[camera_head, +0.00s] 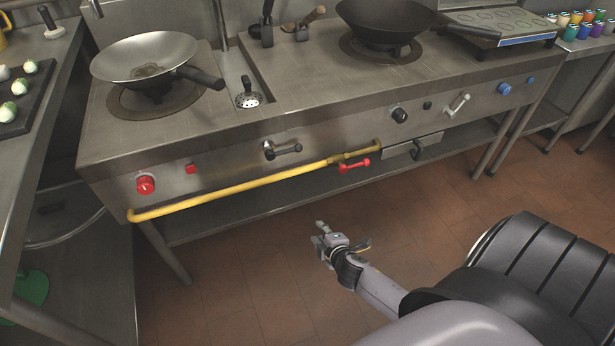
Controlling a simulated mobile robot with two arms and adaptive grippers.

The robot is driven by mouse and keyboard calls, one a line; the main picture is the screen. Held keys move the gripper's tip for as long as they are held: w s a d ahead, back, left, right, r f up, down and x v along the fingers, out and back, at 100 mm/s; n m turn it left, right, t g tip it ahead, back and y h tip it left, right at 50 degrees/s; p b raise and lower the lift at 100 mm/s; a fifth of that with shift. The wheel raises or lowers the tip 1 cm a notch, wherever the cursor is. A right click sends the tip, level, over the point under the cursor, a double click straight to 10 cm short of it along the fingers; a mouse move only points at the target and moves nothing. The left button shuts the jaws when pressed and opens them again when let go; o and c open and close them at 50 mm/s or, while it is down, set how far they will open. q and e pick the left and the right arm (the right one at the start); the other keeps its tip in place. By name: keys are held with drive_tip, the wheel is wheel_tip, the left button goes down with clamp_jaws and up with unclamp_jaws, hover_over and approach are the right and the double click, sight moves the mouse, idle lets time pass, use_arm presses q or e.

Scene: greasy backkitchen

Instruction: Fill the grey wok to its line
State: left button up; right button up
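The grey wok (143,52) sits on the left burner of the steel range, with its dark handle pointing right. A small brownish patch shows at its bottom; I see no clear liquid level or line in it. A thin upright pipe (219,24) stands behind and right of the wok; its top is cut off. My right gripper (318,234) is over the floor in front of the range, apart from everything. Its fingers look spread and empty. My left gripper is not in view.
A dark wok (386,22) sits on the right burner. A yellow rail (250,186) runs along the range front, near a red lever (354,165) and a red knob (146,184). The floor in front is clear.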

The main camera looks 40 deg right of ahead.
drive_tip(key=w+d+r+n+t+b, duration=0.1)
drive_tip(key=w+r+n+t+b, duration=0.15)
drive_tip(key=r, duration=0.25)
drive_tip(key=w+d+r+n+t+b, duration=0.1)
drive_tip(key=w+r, duration=0.2)
drive_tip(key=r, duration=0.2)
drive_tip(key=n+t+h+b, duration=0.1)
drive_tip(key=n+t+b, duration=0.1)
drive_tip(key=t, duration=0.1)
approach(300, 151)
drive_tip(key=x, duration=0.9)
drive_tip(key=shift+w, duration=0.3)
drive_tip(key=shift+c, duration=0.5)
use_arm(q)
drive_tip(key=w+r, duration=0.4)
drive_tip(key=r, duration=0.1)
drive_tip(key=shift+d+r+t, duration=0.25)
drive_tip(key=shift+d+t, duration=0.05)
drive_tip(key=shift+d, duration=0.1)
use_arm(e)
drive_tip(key=c, duration=0.5)
